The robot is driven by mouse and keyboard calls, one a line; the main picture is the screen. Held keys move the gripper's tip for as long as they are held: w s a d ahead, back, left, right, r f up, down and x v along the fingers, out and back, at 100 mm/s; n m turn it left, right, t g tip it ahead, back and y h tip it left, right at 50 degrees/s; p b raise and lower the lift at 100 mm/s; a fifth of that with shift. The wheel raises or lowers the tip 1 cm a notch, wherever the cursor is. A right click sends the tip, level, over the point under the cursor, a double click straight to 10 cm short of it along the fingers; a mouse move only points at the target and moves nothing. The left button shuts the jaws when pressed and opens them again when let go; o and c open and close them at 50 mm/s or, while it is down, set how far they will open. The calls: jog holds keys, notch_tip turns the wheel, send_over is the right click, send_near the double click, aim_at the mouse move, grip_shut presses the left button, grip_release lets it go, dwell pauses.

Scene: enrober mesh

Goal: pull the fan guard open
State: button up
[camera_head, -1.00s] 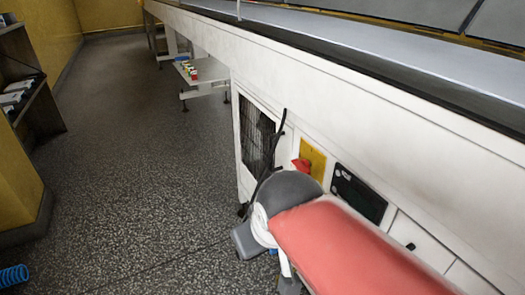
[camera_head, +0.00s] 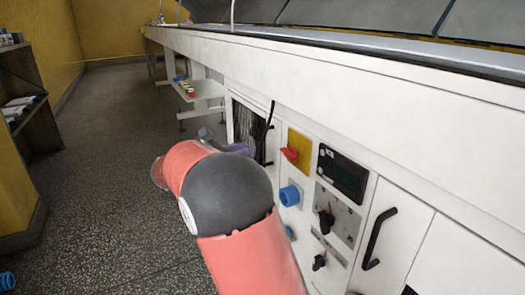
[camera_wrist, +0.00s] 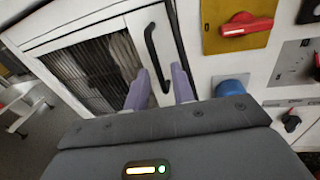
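The fan guard (camera_head: 246,121) is a white-framed door with a dark mesh, low on the machine's white side. It also fills the upper left of the wrist view (camera_wrist: 88,75) and looks shut. Its black upright bar handle (camera_wrist: 151,50) is on its right edge, and it also shows in the head view (camera_head: 268,125). My gripper (camera_wrist: 160,85) is open, with its two purple-grey fingers apart. In the wrist view the handle's lower end shows between the fingers; I cannot tell whether they touch it. My arm partly hides the gripper in the head view.
Right of the guard are a red switch on a yellow plate (camera_head: 298,143), a blue round socket (camera_head: 289,195), a dark display (camera_head: 342,173) and black knobs. Another black handle (camera_head: 378,238) is further right. Open speckled floor (camera_head: 110,150) lies to the left.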

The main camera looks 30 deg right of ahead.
aim_at(261, 141)
jog(key=shift+n, duration=0.3)
jog(key=x, duration=0.7)
jog(key=shift+w+d+b, duration=0.2)
jog(key=shift+w+b, duration=0.2)
jog(key=shift+w, duration=0.05)
jog(key=shift+c, duration=0.2)
jog(key=shift+r, duration=0.1)
grip_shut()
